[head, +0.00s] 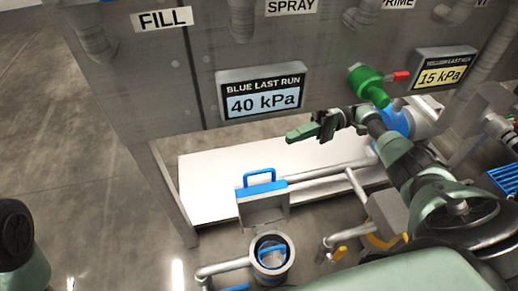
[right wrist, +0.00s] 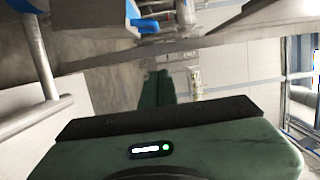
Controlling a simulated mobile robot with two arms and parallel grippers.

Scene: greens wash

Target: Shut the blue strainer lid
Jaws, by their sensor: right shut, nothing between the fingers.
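The blue strainer lid (head: 263,208) stands open and upright in the head view, a grey plate with a blue top edge and a blue handle (head: 259,177). In front of it, the round strainer body (head: 272,272) is open at the top, with a blue part (head: 271,254) inside. My right gripper (head: 298,134) is shut and empty. It appears above and to the right of the lid in the picture, apart from it, pointing left. Its closed fingers (right wrist: 155,90) also show in the right wrist view. My left gripper is out of view.
A blue gauge sign reading 40 kPa (head: 262,101) hangs on the grey panel behind. A green valve (head: 368,84) with a red lever is right of it. A white shelf (head: 215,180) and pipes lie below. Open floor (head: 90,170) is at the left.

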